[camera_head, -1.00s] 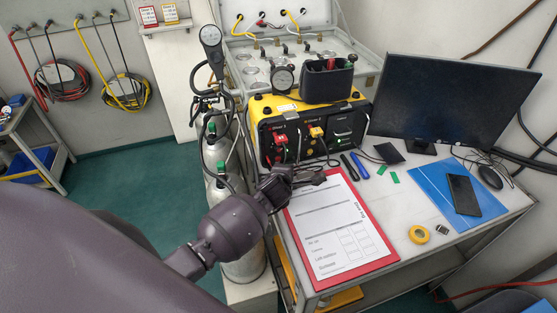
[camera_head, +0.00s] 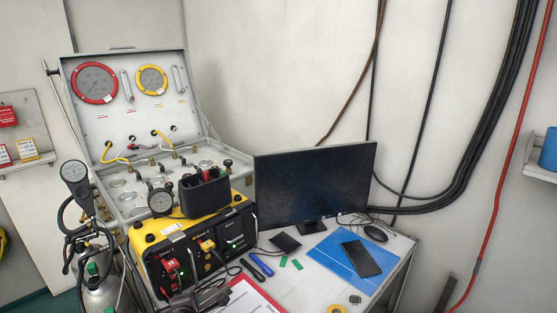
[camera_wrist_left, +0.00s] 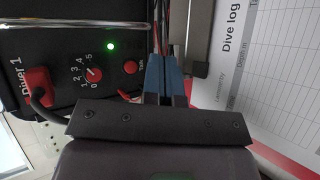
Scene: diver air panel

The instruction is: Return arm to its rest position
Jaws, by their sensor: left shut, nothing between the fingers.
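My left gripper (camera_head: 200,298) shows at the bottom edge of the head view, in front of the yellow and black diver radio box (camera_head: 205,242). Most of the arm behind it is out of the picture. In the left wrist view its blue-grey fingers (camera_wrist_left: 163,78) are together and hold nothing. They lie between the "Diver 1" panel (camera_wrist_left: 75,75) on the left and the Dive log sheet (camera_wrist_left: 265,70) on the right. I cannot tell the exact gap to the box front. My right gripper is not in view.
The clipboard (camera_head: 258,298) lies just right of the gripper. Pens (camera_head: 260,264), a monitor (camera_head: 315,185) and a blue folder (camera_head: 330,252) are further right. The open air panel case (camera_head: 130,95) is behind.

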